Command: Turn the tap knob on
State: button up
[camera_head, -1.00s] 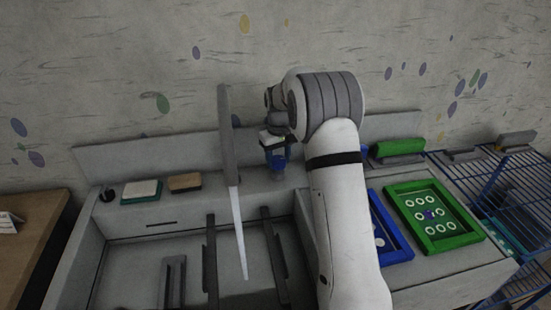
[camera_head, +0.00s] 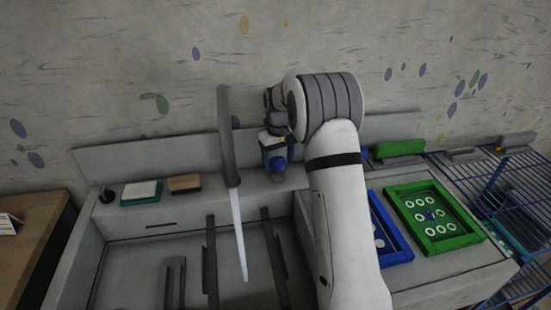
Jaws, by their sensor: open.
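The tap (camera_head: 226,130) is a tall grey spout standing over the sink. A pale tapering stream (camera_head: 239,235) runs from its lower end down into the basin. A small round blue part (camera_head: 277,163), which looks like the tap knob, sits on the back ledge to the right of the spout. My gripper (camera_head: 272,152) is just above and beside the blue part, pointing down. It is open; its fingertips are small and partly hidden, so I cannot tell whether they touch the knob.
The sink basin (camera_head: 140,270) holds dark upright racks. A white-and-green block (camera_head: 141,190) and a brown block (camera_head: 185,183) lie on the ledge. At right are a blue frame (camera_head: 398,250), a green frame (camera_head: 436,215) and a blue wire rack (camera_head: 520,190).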

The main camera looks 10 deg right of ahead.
aim_at(278, 160)
notch_tip(278, 160, up, 8)
jog(key=shift+f, duration=0.1)
dwell(0.4)
